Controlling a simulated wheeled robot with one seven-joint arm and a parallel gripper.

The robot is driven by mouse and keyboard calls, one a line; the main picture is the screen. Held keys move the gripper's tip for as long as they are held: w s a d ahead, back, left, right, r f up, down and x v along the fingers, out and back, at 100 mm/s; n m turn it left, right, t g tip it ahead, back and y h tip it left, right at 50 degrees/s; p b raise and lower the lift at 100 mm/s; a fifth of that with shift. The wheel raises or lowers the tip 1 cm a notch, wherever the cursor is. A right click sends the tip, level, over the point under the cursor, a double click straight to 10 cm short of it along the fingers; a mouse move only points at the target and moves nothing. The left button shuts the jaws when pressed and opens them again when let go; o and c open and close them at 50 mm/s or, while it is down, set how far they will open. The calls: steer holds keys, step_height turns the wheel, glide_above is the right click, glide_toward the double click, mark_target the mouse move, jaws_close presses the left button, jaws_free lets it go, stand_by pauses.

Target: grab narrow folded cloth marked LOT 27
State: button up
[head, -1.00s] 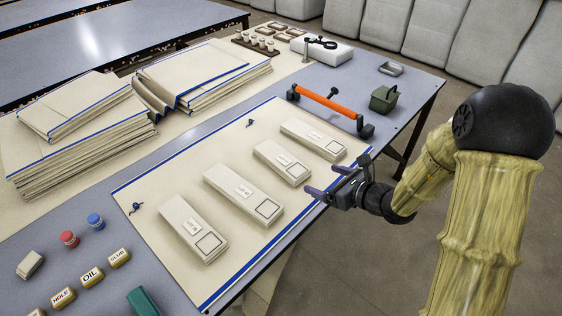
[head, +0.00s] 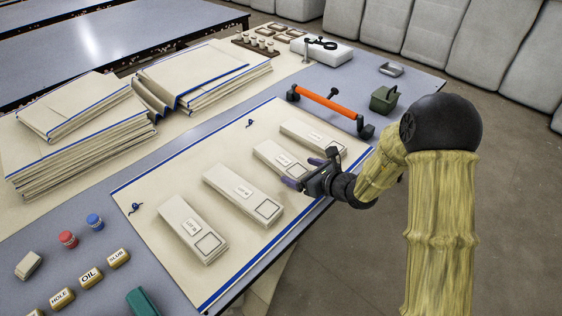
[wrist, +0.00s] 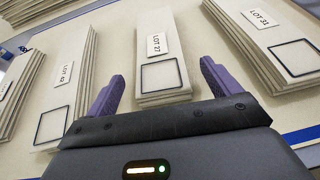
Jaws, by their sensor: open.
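The narrow folded cloth marked LOT 27 (wrist: 158,45) lies in the middle of the wrist view, its end with a black printed square towards me. It is pale cream and layered. In the head view this cloth (head: 272,153) is the third of the row, with its near end partly hidden by my gripper (head: 303,172). My gripper (wrist: 162,72) is open, with one purple finger on each side of the cloth's near end. Gaps show between fingers and cloth. Nothing is held; I cannot tell the fingertips' exact height above the mat.
The LOT 31 cloth (wrist: 260,40) lies close to the right finger, the LOT 42 cloth (wrist: 66,85) to the left. A blue-edged cream mat (head: 165,180) lies under them. An orange-handled tool (head: 328,105) and green box (head: 384,98) stand behind.

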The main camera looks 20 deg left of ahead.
mark_target(295, 169)
steer(key=x, duration=0.4)
steer(key=shift+w+a+f, duration=0.1)
steer(key=shift+a+f, duration=0.1)
steer(key=shift+a, duration=0.05)
steer(key=c, duration=1.1)
steer(key=shift+r, duration=0.15)
step_height(295, 169, up, 10)
steer(key=shift+f+p, duration=0.1)
steer(key=shift+p, duration=0.55)
